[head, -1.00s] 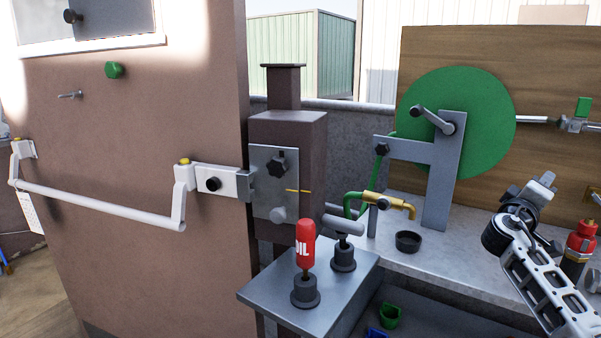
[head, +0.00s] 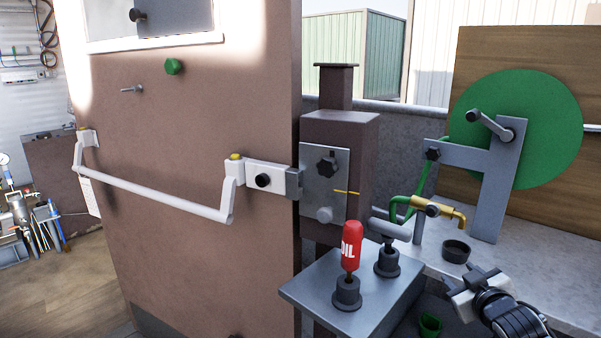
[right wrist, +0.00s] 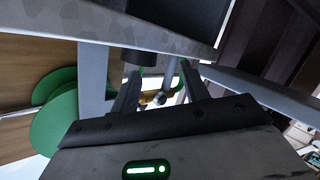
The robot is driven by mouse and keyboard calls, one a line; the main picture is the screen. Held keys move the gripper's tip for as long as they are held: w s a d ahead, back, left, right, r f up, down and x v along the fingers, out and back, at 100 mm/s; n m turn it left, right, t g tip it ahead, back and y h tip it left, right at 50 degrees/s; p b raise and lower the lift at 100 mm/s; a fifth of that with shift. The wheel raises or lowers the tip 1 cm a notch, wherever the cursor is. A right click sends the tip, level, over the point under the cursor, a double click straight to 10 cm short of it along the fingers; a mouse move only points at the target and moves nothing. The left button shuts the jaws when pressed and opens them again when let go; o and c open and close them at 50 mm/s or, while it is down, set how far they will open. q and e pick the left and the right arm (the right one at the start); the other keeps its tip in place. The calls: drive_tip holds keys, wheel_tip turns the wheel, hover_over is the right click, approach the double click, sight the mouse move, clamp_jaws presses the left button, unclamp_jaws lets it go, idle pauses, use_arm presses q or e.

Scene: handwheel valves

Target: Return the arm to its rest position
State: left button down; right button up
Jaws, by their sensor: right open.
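My right gripper (head: 468,287) is low at the right in the head view, in front of the bench and right of the small grey shelf (head: 318,293). Its fingers (right wrist: 160,90) show apart in the right wrist view, with nothing held between them. The rest of my right arm runs out of the bottom of the head view. My left gripper and arm are not in view.
A red oil bottle (head: 351,246) and a grey-handled lever (head: 388,258) stand on the shelf. Behind are a black cup (head: 456,251), a brass-and-green pipe (head: 432,209) and a green disc (head: 540,130). A brown door (head: 180,150) with a white push bar (head: 150,190) fills the left.

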drive_tip(key=s+a+f+g+y, duration=0.1)
drive_tip(key=s+a+f+y, duration=0.1)
drive_tip(key=s+a+f, duration=0.5)
drive_tip(key=s+a+f+g+y, duration=0.15)
drive_tip(key=s+a+f, duration=0.25)
drive_tip(key=s+a, duration=0.5)
use_arm(q)
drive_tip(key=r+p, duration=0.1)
drive_tip(key=p, duration=0.1)
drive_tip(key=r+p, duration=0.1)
drive_tip(key=p, duration=0.1)
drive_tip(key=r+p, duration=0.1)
drive_tip(key=p, duration=0.1)
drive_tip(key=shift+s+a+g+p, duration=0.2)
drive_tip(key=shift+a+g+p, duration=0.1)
drive_tip(key=shift+p, duration=0.1)
use_arm(e)
drive_tip(key=s+a+r+m+g+y, duration=0.1)
drive_tip(key=s+a+r, duration=0.1)
drive_tip(key=s+a, duration=0.2)
drive_tip(key=s+a+r+m, duration=0.1)
drive_tip(key=s+a, duration=0.2)
drive_tip(key=s, duration=0.6)
drive_tip(key=shift+s+a+r+g+y, duration=0.15)
drive_tip(key=shift+a+r+g+y, duration=0.2)
